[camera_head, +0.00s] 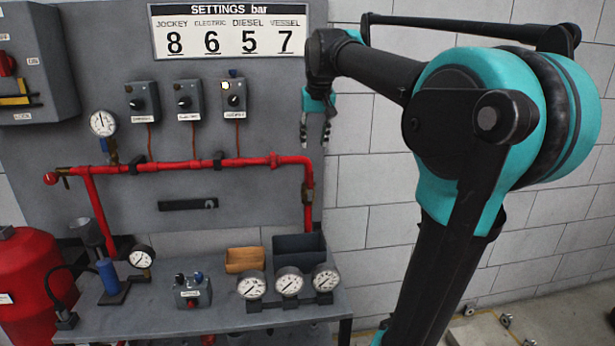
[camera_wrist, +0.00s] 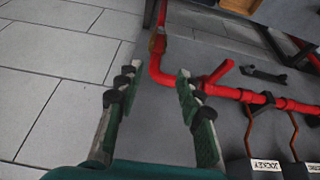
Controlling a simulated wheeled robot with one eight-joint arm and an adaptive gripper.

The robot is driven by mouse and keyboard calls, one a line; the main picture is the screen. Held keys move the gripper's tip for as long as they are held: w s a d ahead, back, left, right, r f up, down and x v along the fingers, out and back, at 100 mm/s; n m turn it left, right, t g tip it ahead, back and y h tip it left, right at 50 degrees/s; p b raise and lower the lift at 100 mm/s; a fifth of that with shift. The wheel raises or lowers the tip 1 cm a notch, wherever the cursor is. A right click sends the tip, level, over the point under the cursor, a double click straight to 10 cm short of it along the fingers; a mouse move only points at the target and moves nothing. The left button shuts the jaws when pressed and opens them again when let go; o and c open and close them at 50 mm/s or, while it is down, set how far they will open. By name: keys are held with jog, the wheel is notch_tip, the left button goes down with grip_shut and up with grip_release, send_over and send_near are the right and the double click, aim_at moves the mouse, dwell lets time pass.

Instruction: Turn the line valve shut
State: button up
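A red pipe (camera_head: 180,165) runs across the grey panel and bends down at its right end. A short red lever (camera_head: 273,159), apparently the line valve's handle, sits on the pipe near that bend. My gripper (camera_head: 315,134) hangs in front of the wall, above and right of the bend, fingers down. In the wrist view my gripper (camera_wrist: 155,78) is open and empty, with the pipe bend beyond the fingertips and no visible contact.
A brass fitting (camera_head: 308,191) is on the pipe's downward leg. Control boxes (camera_head: 188,100) and a pressure gauge (camera_head: 103,123) are on the panel. The bench (camera_head: 190,325) below holds gauges (camera_head: 289,282), a dark bin (camera_head: 299,247) and a wooden box (camera_head: 245,260). A red tank (camera_head: 30,275) stands left.

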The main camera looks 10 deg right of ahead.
aim_at(310, 177)
jog(key=x, duration=1.7)
jog(key=shift+f, duration=0.1)
grip_shut()
